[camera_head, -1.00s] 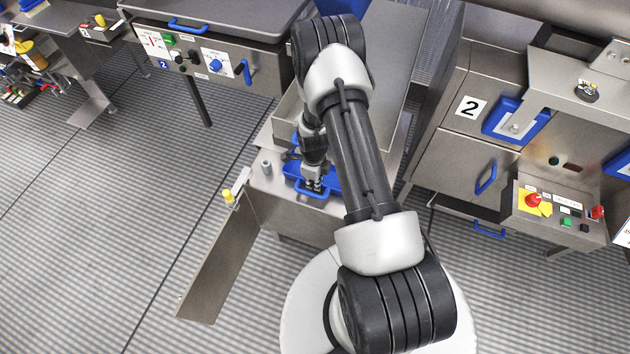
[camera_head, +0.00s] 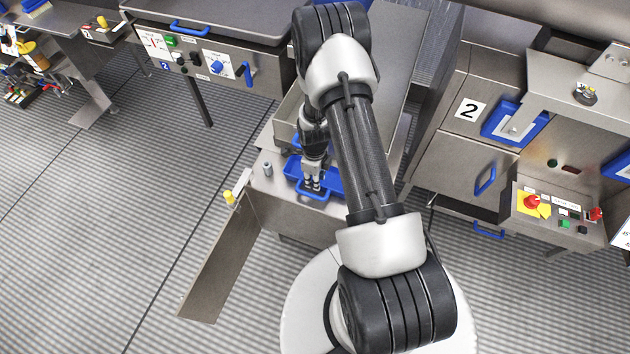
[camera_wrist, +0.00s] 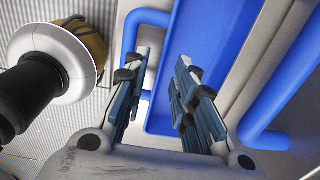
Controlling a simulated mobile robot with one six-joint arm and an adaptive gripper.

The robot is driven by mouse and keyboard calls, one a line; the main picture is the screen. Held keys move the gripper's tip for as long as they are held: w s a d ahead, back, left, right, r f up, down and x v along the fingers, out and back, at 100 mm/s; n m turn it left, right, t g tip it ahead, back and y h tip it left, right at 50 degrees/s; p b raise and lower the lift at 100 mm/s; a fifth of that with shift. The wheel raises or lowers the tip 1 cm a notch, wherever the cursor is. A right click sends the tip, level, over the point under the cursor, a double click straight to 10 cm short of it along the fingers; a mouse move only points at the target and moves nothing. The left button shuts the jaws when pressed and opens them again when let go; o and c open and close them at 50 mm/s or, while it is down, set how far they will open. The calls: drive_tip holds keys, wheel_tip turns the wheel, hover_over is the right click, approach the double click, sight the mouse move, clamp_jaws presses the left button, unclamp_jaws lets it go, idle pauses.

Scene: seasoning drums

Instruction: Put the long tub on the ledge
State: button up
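The long tub (camera_head: 329,182) is blue with loop handles. It sits on a steel surface at the front of the middle station, partly hidden by my arm. In the wrist view the blue tub (camera_wrist: 205,45) lies beyond my fingers, with a blue handle bar (camera_wrist: 132,35) at the left. My gripper (camera_head: 312,187) is low over the tub's near end. In the wrist view my gripper (camera_wrist: 162,100) has its fingers apart, with the bar's end near the left finger. I cannot tell whether they touch. I cannot tell for certain which surface is the ledge.
A steel post (camera_head: 267,169) and a yellow-knobbed bracket (camera_head: 229,197) stand left of the tub. A steel flap (camera_head: 218,262) slopes to the floor. A cabinet marked 2 (camera_head: 455,165) stands right, with a control box (camera_head: 545,212). Another blue bar (camera_wrist: 268,118) shows at the wrist view's right.

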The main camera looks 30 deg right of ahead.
drive_tip(key=s+a+r+n+t+p, duration=0.15)
drive_tip(key=r+n, duration=0.35)
drive_tip(key=r, duration=0.7)
drive_tip(key=s+a+r+n, duration=0.1)
drive_tip(key=a+r+n, duration=0.25)
drive_tip(key=r, duration=0.85)
drive_tip(key=s+a+r+n+t, duration=0.15)
drive_tip(key=r+n, duration=0.35)
drive_tip(key=r, duration=0.7)
drive_tip(key=s+a+r+n, duration=0.3)
drive_tip(key=s+r+n, duration=0.3)
drive_tip(key=s+n, duration=0.1)
drive_tip(key=s+a+r+n+t, duration=0.1)
drive_tip(key=s+a+r+n, duration=0.3)
drive_tip(key=s+n, duration=0.4)
drive_tip(key=shift+s+r, duration=0.8)
drive_tip(key=shift+r, duration=0.05)
